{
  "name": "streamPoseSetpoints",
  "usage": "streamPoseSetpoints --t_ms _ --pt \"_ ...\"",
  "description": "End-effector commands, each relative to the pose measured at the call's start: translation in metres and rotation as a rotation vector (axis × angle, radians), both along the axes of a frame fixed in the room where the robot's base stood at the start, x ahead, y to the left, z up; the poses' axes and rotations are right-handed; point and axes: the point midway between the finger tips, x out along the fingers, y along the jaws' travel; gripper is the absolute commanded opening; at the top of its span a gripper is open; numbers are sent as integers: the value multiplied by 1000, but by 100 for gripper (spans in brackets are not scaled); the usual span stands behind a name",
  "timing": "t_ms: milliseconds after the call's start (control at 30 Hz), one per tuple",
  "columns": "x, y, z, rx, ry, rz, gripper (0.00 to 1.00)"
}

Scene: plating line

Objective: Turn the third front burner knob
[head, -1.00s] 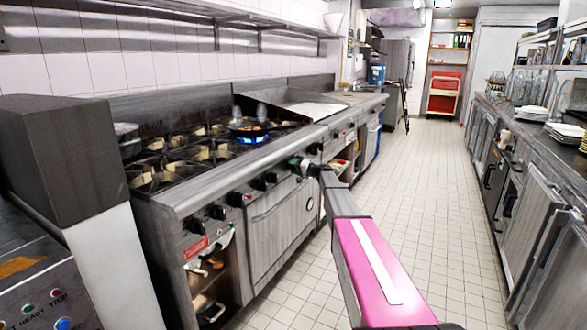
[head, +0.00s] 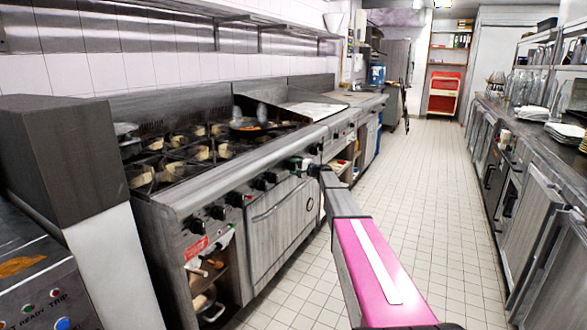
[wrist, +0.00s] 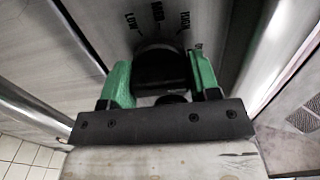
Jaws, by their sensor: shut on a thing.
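The range (head: 180,200) runs along the left wall, with several black knobs (head: 259,184) along its front panel. My gripper (head: 299,164) is at this panel near its far end. In the wrist view, the green fingers of my gripper (wrist: 160,78) are shut on a black knob (wrist: 161,65), one on each side. LOW, MED and HIGH are printed on the panel around the knob. In the head view, my gripper and arm largely hide the held knob. The pan (head: 248,127) sits on a back burner, with no flame visible under it.
An oven door (head: 280,222) is below the knobs, with an open shelf (head: 208,275) nearer. A counter (head: 525,135) with plates and glassware lines the right side. The tiled aisle (head: 420,190) between is clear.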

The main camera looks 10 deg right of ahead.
Motion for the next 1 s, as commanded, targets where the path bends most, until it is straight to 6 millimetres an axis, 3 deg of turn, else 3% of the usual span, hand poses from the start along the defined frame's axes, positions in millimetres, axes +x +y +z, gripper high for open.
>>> streamPoseSetpoints --t_ms 233,267,333,733,1000 --pt "0 0 -1 0 2 -1 32" --pt "0 0 -1 0 2 -1 59" --pt "0 0 -1 0 2 -1 80" --pt "-3 -3 0 1 1 -1 80" --pt "-23 -29 0 1 1 -2 80"
